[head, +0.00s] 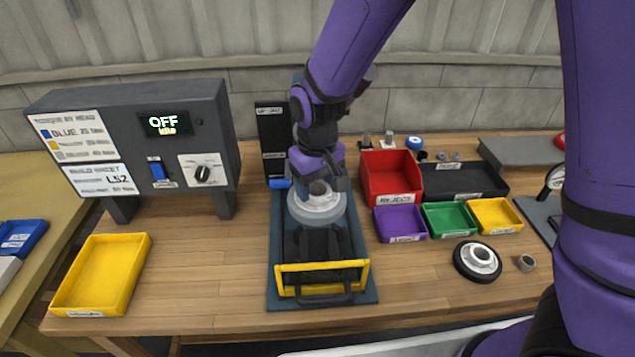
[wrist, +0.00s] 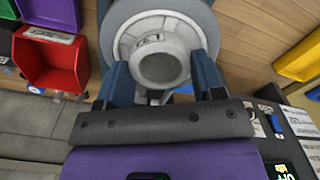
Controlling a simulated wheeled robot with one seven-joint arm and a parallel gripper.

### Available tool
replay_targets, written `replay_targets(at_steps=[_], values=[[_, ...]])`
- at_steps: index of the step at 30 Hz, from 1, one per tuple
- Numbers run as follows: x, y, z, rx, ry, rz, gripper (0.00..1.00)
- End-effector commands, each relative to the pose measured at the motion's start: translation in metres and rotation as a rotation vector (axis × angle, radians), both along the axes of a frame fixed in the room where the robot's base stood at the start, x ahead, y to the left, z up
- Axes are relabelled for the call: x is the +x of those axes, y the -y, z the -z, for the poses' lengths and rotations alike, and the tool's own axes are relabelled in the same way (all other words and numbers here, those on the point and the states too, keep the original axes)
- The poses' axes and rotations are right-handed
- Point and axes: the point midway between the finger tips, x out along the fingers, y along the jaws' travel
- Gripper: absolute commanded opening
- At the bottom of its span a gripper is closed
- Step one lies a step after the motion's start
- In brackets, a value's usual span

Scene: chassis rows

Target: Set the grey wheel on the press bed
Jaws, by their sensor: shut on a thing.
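The grey wheel (head: 317,209) is at the back part of a blue-grey press bed (head: 283,292) in the head view. My gripper (head: 318,186) is above the wheel and shut on its hub. In the wrist view the two blue fingers of my gripper (wrist: 165,75) stand on either side of the round grey hub of the wheel (wrist: 150,28). The arm hides part of the press behind. I cannot tell whether the wheel touches the bed.
A yellow guard frame (head: 322,267) with a dark handle spans the bed's front. A control box (head: 140,140) reading OFF and a yellow tray (head: 100,274) are left. Red (head: 391,177), purple, green and yellow bins and a black-tyred wheel (head: 478,261) are right.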

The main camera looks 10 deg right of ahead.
Motion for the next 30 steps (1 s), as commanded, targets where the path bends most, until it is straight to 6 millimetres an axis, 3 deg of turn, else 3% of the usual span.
replay_targets(at_steps=[15,30], values=[[-0.001,0.001,0.061,-0.004,-0.005,0.001,0.27],[-0.001,0.001,0.097,-0.004,-0.005,0.000,0.27]])
